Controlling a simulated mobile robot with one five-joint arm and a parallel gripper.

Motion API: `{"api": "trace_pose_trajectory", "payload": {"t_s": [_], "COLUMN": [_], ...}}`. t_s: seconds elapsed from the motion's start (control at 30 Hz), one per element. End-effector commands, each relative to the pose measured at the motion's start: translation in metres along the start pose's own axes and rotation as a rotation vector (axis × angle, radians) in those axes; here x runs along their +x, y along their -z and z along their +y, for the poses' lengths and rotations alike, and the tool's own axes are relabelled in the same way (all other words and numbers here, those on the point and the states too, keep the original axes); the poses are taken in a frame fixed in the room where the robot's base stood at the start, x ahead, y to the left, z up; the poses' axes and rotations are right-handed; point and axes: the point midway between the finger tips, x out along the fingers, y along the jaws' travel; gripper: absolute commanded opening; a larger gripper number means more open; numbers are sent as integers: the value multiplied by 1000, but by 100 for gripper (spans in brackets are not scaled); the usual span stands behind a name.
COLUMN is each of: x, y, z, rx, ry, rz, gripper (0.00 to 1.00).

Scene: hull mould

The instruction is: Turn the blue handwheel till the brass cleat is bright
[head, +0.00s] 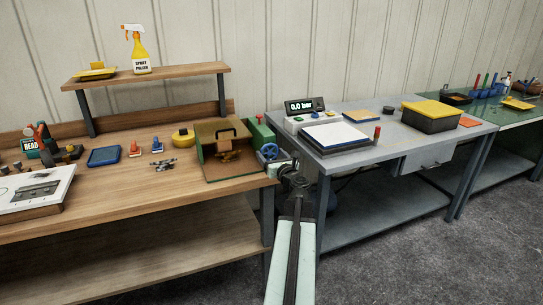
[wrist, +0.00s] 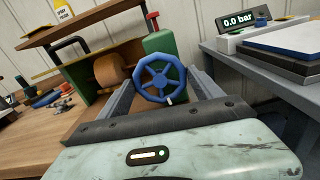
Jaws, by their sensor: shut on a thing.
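The blue handwheel (head: 269,152) stands on the side of the green housing (head: 257,132) at the right end of the wooden bench. In the wrist view the handwheel (wrist: 158,80) fills the space between my two grey fingers, its spokes facing me and a small pale handle at its lower rim. My gripper (head: 276,160) is shut on the handwheel. Left of it is an open-fronted box (head: 207,160) with a brown drum-like part (wrist: 106,70) inside. I cannot pick out the brass cleat in either view, so its brightness cannot be told.
A shelf (head: 150,76) holds a polish spray bottle (head: 139,52). A grey table (head: 400,140) with a "0.0 bar" display (head: 304,106) stands close on the right.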

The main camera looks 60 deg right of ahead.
Motion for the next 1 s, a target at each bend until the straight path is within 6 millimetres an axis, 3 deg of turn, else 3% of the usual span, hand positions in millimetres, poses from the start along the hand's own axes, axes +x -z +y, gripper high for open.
{"api": "trace_pose_trajectory", "payload": {"t_s": [1.0], "x": [-1], "y": [1], "z": [0], "rx": [-922], "ry": [1], "rz": [3], "gripper": [34]}}
